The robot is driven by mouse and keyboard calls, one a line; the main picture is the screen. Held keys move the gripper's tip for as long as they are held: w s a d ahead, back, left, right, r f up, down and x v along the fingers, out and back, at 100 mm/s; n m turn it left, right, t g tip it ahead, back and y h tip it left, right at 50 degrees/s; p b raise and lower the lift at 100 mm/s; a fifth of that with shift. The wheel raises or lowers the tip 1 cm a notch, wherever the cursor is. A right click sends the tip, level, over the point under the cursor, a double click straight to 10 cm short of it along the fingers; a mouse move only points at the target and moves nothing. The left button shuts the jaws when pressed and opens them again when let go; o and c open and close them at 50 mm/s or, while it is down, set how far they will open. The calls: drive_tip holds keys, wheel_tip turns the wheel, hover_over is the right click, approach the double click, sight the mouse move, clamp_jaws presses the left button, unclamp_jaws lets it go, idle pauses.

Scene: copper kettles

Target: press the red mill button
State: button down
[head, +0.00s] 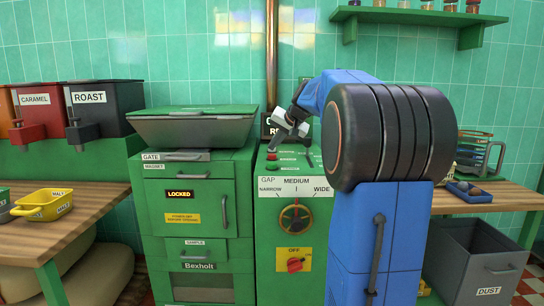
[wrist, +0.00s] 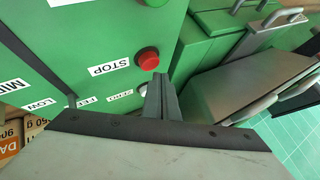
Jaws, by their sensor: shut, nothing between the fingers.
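The red button (wrist: 147,59) is a round cap on the mill's green top, beside a label reading STOP. In the head view it is a small red spot (head: 272,156) at the mill's top left. My gripper (head: 273,147) is shut and empty, pointing down just above the mill top near the red button. In the wrist view its closed fingers (wrist: 161,84) lie just below and right of the red button in the picture, and they look apart from it. A pale button beside another label is partly hidden behind the fingers.
The green mill front (head: 265,235) carries a gap dial (head: 295,218) and a red OFF switch (head: 295,265). A copper pipe (head: 271,60) rises behind.

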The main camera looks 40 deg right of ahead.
sight(274, 155)
drive_tip(key=shift+r, duration=0.1)
drive_tip(key=shift+r, duration=2.4)
drive_tip(key=shift+n+g, duration=0.5)
drive_tip(key=shift+n, duration=0.3)
drive_tip(key=s+a+f, duration=0.1)
drive_tip(key=s+a, duration=0.1)
drive_tip(key=a, duration=0.1)
drive_tip(key=s+a+f, duration=0.1)
drive_tip(key=a, duration=0.2)
drive_tip(key=s+a+f, duration=0.1)
drive_tip(key=s+a, duration=0.1)
drive_tip(key=a, duration=0.2)
drive_tip(key=shift+s+a+f, duration=0.1)
drive_tip(key=shift+s+f, duration=0.15)
drive_tip(key=shift+s, duration=0.05)
drive_tip(key=s+a+f+n+g, duration=0.1)
drive_tip(key=s+a+f+n, duration=0.1)
drive_tip(key=s+a+f, duration=0.7)
drive_tip(key=s+a+f+n, duration=0.1)
drive_tip(key=s+a+f, duration=0.2)
drive_tip(key=s+f, duration=0.3)
drive_tip(key=s+a+f+n+g, duration=0.1)
drive_tip(key=s+a+f, duration=0.3)
drive_tip(key=s, duration=0.6)
drive_tip(key=s+a+f+n+g, duration=0.1)
drive_tip(key=s+a+f+n, duration=0.2)
drive_tip(key=s+f, duration=0.5)
drive_tip(key=shift+s+a, duration=0.4)
drive_tip(key=shift+a, duration=0.3)
